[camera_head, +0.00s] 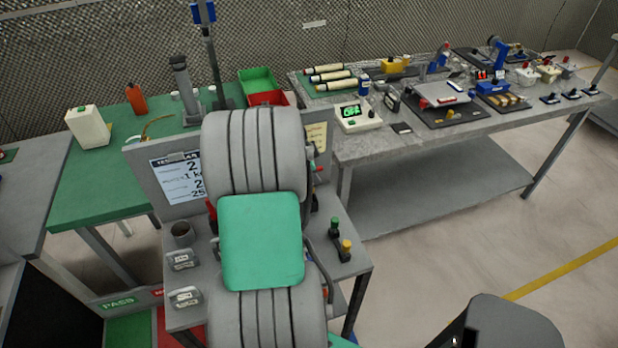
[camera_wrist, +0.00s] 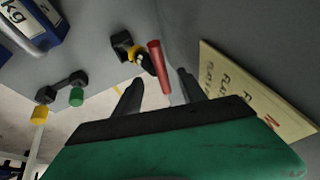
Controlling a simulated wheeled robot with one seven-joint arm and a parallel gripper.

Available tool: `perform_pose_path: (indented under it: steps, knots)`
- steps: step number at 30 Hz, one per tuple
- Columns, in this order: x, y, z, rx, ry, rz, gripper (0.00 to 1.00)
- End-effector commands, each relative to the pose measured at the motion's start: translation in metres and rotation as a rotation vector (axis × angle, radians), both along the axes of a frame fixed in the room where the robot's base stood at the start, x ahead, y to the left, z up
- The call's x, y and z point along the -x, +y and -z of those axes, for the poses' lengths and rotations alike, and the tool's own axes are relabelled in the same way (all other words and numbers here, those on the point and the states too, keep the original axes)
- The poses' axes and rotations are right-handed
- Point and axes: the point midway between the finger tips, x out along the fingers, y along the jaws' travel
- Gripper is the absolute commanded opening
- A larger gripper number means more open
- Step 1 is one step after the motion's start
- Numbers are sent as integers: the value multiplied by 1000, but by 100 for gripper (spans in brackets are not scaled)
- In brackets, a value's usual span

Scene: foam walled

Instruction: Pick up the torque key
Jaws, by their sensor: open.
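In the wrist view my gripper (camera_wrist: 160,78) is open, with its two dark fingers apart. A red rod-like handle (camera_wrist: 158,62) shows between the fingers in the picture; it may be the torque key, but I cannot be sure. I cannot tell whether it lies between the fingers in depth or beyond them. A black and yellow piece (camera_wrist: 130,48) is just left of the handle, and its lower part is beside a finger. In the head view my arm hides the gripper, and only small red parts (camera_head: 319,169) show at the arm's right edge.
A grey stand (camera_head: 355,270) holds a cup (camera_head: 182,234), labelled grey blocks (camera_head: 181,260), and green and yellow knobs (camera_head: 345,248). A cream card (camera_wrist: 245,95) is close to the right finger. A green bench (camera_head: 100,180) and a crowded grey bench (camera_head: 440,150) stand behind.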

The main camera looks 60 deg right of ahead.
Motion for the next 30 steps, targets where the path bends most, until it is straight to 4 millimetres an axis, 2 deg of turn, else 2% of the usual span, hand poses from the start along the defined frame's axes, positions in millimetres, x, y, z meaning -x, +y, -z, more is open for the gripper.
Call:
perform_pose_path:
  steps: [4,10,27,30]
  knots:
    - [2,-8,15,0,0,-1,48]
    - [1,-9,16,1,0,-3,48]
    - [0,-9,15,3,-2,-5,2]
    - [-1,-9,15,3,-3,-5,0]
